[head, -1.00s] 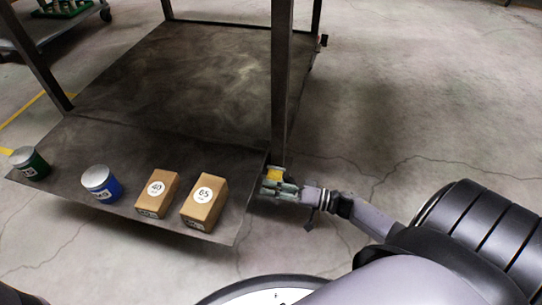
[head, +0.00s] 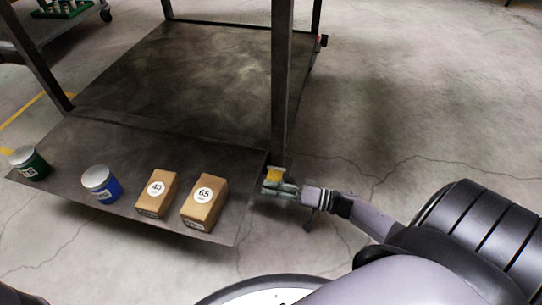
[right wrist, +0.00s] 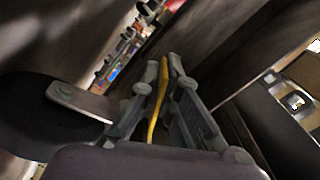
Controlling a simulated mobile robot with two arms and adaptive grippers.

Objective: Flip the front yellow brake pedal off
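The front yellow brake pedal (head: 274,174) is at the foot of the kart stand's near right post. In the right wrist view the pedal (right wrist: 157,98) is a thin yellow strip running between the fingers of my right gripper (right wrist: 164,68). In the head view my right gripper (head: 273,188) reaches in from the right, level with the pedal and right up against it. Its fingers stand close together on either side of the pedal. I cannot tell whether they press on it. My left gripper is out of view.
The stand's dark lower shelf (head: 180,85) has a front flap holding a green can (head: 29,164), a blue can (head: 101,184) and two cardboard boxes (head: 156,194) (head: 203,203). The post (head: 281,90) rises just behind the gripper. The floor to the right (head: 430,110) is clear.

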